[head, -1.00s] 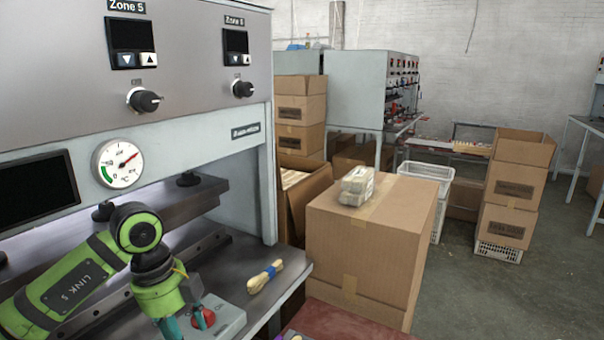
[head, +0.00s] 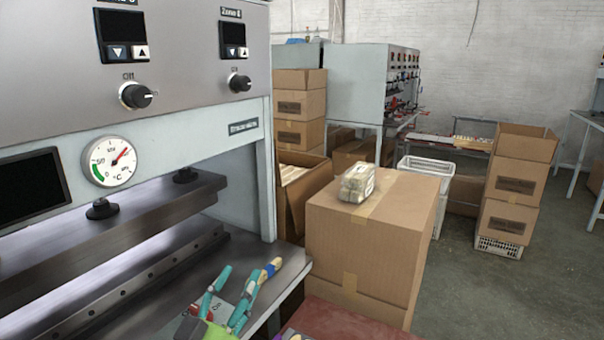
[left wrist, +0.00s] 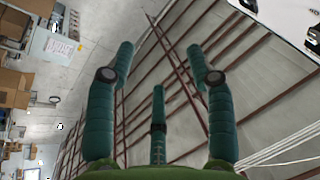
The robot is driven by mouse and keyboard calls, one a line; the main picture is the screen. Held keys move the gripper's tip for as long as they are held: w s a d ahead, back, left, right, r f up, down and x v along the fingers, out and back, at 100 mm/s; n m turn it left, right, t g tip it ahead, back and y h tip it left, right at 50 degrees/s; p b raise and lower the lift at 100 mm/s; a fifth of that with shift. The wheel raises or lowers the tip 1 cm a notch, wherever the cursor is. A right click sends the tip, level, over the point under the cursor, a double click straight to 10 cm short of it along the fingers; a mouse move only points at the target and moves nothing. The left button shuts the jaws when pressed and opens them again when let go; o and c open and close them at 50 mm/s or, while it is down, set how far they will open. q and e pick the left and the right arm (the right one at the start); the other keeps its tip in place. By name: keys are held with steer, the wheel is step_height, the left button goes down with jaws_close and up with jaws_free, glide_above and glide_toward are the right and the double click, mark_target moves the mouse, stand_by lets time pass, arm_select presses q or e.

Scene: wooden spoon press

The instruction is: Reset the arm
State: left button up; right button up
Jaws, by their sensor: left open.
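My left gripper (head: 238,284) is at the bottom of the head view, over the front of the press table. Its teal fingers are spread and point upward, with little of the green arm showing. The left wrist view shows its three fingers (left wrist: 158,105) apart with nothing between them, against the roof. A small bundle of wooden spoons with a blue band (head: 271,268) lies on the table right beside a fingertip and is partly covered by it. I cannot tell whether they touch. My right gripper is not in view.
The press (head: 190,75) with dials and a gauge (head: 112,162) fills the left. A grey control box (head: 192,318) is partly hidden behind the fingers. A large closed carton (head: 370,245) with a wrapped bundle (head: 357,184) on top stands to the right. Floor farther right is open.

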arm_select(q)
steer(key=s+a+f+n+g+y, duration=0.3)
steer(key=a+f+y, duration=0.1)
steer(key=f, duration=0.5)
steer(key=s+a+f+n+g+y, duration=0.25)
steer(key=a+f+g+y, duration=0.2)
steer(key=f, duration=0.45)
steer(key=s+f+g+h, duration=0.1)
steer(key=s+f+g, duration=0.5)
steer(key=s, duration=0.5)
steer(key=s+f+g, duration=0.4)
steer(key=s+f, duration=0.3)
steer(key=s, duration=0.3)
step_height(320, 180, down, 24)
steer(key=s, duration=0.2)
steer(key=s+a+f+g, duration=0.1)
steer(key=s+f, duration=0.5)
steer(key=s, duration=0.1)
steer(key=s+a+f+g, duration=0.1)
steer(key=s+a+f, duration=0.1)
steer(key=s+f, duration=0.5)
steer(key=shift+s+a+f, duration=0.2)
steer(key=shift+s+a, duration=0.1)
steer(key=shift+s, duration=0.4)
steer(key=shift+m, duration=0.25)
steer(key=c, duration=0.3)
steer(key=shift+s, duration=0.15)
